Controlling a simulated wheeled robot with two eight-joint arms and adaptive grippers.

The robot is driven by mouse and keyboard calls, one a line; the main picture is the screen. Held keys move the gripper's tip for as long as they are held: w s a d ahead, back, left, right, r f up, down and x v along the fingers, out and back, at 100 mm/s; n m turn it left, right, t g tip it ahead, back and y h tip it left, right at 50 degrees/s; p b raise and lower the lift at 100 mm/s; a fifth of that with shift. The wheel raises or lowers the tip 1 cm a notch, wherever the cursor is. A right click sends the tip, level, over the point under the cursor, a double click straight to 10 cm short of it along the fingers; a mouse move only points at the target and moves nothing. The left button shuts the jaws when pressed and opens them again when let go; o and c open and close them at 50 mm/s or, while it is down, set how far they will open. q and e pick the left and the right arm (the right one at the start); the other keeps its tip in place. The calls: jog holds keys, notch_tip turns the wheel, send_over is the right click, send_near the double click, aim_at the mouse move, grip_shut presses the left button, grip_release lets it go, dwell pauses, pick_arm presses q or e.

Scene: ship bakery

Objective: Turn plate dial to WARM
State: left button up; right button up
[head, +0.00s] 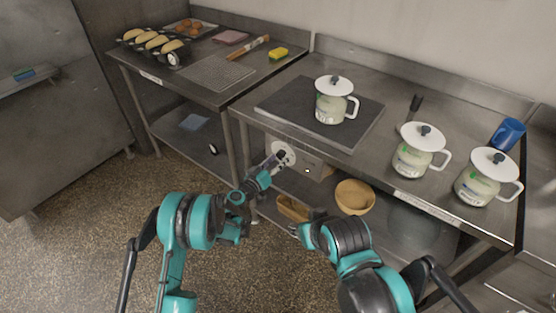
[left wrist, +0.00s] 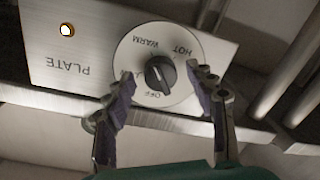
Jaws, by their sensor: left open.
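The plate dial (left wrist: 160,74) is a black knob on a white disc marked OFF, WARM and HOT, on a steel panel (left wrist: 80,60) lettered PLATE. The lettering appears upside down in the left wrist view. My right gripper's jaws are not clear in the head view.
A lidded pot (head: 331,108) stands on the dark plate (head: 281,101) above. Two more pots (head: 414,162) (head: 479,188) and a blue mug (head: 508,134) are to the right. A wooden bowl (head: 354,196) sits on the lower shelf.

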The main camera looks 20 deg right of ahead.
pick_arm(q)
jog(key=v, duration=0.7)
jog(key=shift+s, duration=0.15)
jog(key=shift+a+r, duration=0.1)
jog(key=shift+a, duration=0.05)
jog(key=s+a+r+g+y, duration=0.2)
jog(key=s+a+r+y, duration=0.45)
jog(key=a+r, duration=0.65)
jog(key=s+a+n+g+y, duration=0.1)
jog(key=s+a+n+y, duration=0.1)
jog(key=s+a, duration=0.8)
jog(key=s+a+n+g+y, duration=0.1)
jog(key=s+a+y, duration=0.3)
jog(key=s+a, duration=0.6)
jog(key=s+n, duration=0.1)
jog(key=s, duration=0.4)
jog(key=shift+s+y, duration=0.15)
jog(key=shift+y, duration=0.2)
